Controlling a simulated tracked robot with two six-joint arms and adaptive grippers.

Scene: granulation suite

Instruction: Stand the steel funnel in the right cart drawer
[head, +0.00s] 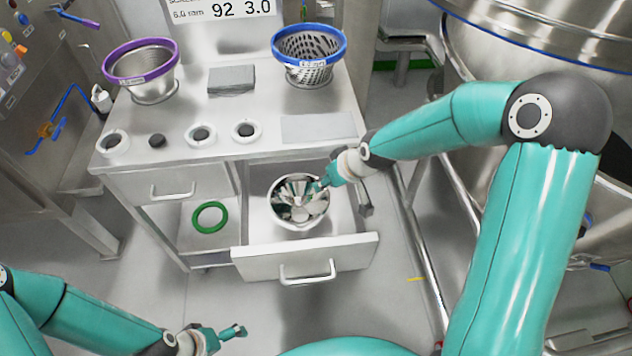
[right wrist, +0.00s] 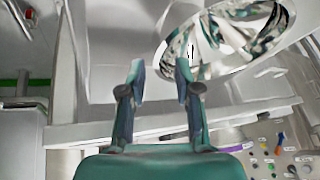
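The steel funnel (head: 299,203) is shiny, with a wide round mouth facing up. It sits inside the pulled-out right cart drawer (head: 306,258), toward its back; its lower part is hidden. My right gripper (head: 321,186) is at the funnel's right rim in the head view. In the right wrist view my right gripper (right wrist: 159,78) has its two fingers apart with nothing between them. The funnel (right wrist: 222,42) shows there at the upper right, beside the fingers. My left gripper (head: 234,331) is low in the head view, away from the cart, and its finger gap is unclear.
The left drawer (head: 170,186) is shut. A green ring (head: 209,217) lies below it. A large steel vessel (head: 560,45) stands right.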

